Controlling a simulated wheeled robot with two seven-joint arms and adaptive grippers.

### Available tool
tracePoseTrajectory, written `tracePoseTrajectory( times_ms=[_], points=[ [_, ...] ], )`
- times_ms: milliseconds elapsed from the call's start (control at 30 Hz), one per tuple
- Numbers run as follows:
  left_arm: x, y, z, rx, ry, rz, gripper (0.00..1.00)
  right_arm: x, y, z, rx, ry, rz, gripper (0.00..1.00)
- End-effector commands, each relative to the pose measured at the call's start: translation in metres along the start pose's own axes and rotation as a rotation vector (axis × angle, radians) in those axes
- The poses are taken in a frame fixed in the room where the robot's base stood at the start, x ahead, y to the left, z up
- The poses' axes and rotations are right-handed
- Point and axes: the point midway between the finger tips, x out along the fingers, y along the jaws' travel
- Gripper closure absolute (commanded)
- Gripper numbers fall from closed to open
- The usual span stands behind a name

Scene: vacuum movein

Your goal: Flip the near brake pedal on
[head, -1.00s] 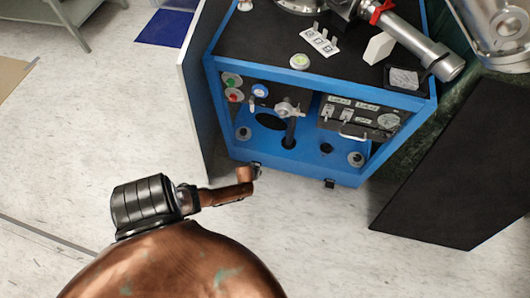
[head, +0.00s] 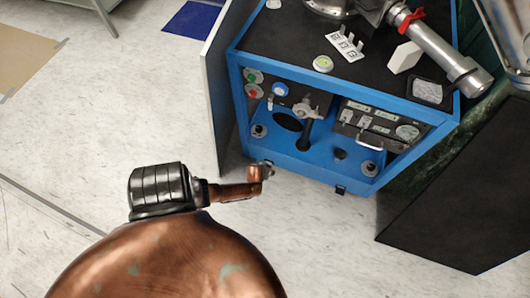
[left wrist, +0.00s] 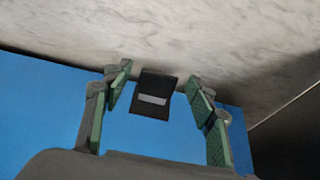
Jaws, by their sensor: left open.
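The blue cart (head: 300,165) stands right of centre in the head view. My left arm reaches down to its lower left front corner, where my left gripper (head: 266,166) shows small, partly hidden by my wrist. In the left wrist view my left gripper (left wrist: 160,115) is open, with green-padded fingers on both sides of a black brake pedal (left wrist: 153,96) with a pale label. The pedal sits between the fingers, with gaps on both sides; I see no contact. Its tilt is hard to tell. A second black pedal (head: 341,190) is at the cart's lower front, further right. My right gripper is out of view.
A pale panel (head: 217,100) stands along the cart's left side. A large dark panel (head: 450,190) stands to the right. The pale floor (head: 330,245) in front of the cart is clear. Steel vacuum parts (head: 435,50) lie on the cart top.

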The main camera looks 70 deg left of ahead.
Motion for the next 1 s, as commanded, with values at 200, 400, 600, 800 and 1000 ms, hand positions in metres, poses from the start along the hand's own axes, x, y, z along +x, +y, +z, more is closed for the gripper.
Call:
tracePoseTrajectory(
  times_ms=[200,400,600,800,1000],
  points=[
    [-0.007,0.000,0.000,0.001,0.001,0.001,0.48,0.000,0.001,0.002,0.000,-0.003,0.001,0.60],
    [-0.029,-0.001,0.000,-0.001,0.001,0.001,0.48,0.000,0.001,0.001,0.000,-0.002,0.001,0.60],
    [-0.058,0.000,0.001,-0.002,0.000,0.002,0.48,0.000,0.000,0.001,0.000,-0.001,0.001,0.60],
    [-0.089,0.000,0.000,-0.002,0.001,0.002,0.48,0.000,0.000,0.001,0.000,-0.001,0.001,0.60],
    [-0.112,0.000,0.001,-0.001,-0.001,0.001,0.48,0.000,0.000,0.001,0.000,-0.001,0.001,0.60]
  ],
)
